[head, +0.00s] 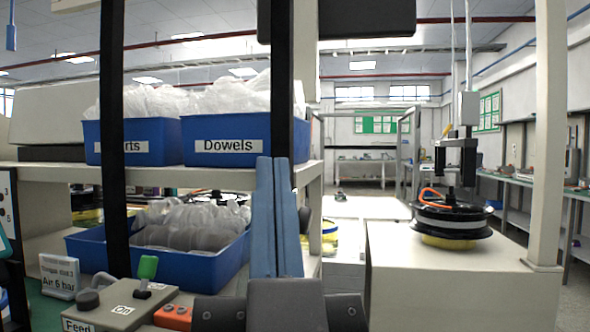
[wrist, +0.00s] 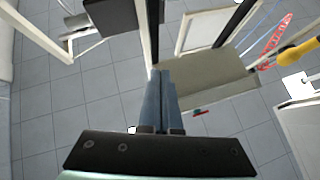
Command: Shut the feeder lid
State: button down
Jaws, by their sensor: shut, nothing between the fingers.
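My gripper (head: 276,162) is shut and empty, its two blue fingers side by side and pointing up in front of the shelf in the head view. In the wrist view the shut fingers (wrist: 162,75) reach toward a beige panel (wrist: 205,85) above the tiled floor; I cannot tell whether they touch it. I cannot make out the feeder lid for certain in either view.
Blue bins (head: 232,150) of bagged parts stand on the shelf left of my gripper, with another blue bin (head: 190,268) below. Dark uprights stand close by. A beige cabinet (head: 460,285) carrying a black round fixture (head: 450,220) stands at right. Floor (wrist: 95,100) shows in the wrist view.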

jog(key=w+d+f+m+g+y+p, duration=0.15)
jog(key=w+d+m+g+p, duration=0.45)
jog(key=p, duration=1.2)
jog(key=s+d+f+m+g+h+p, duration=0.25)
jog(key=s+d+f+m+p, duration=0.2)
jog(key=m+p, duration=1)
jog(key=w+a+n+p, duration=0.1)
jog(key=w+a+p, duration=0.3)
jog(key=w, duration=0.6)
jog(key=shift+a+p, duration=0.4)
jog(key=shift+p, duration=0.55)
jog(key=shift+w+t, duration=0.1)
jog(key=shift+t, duration=0.15)
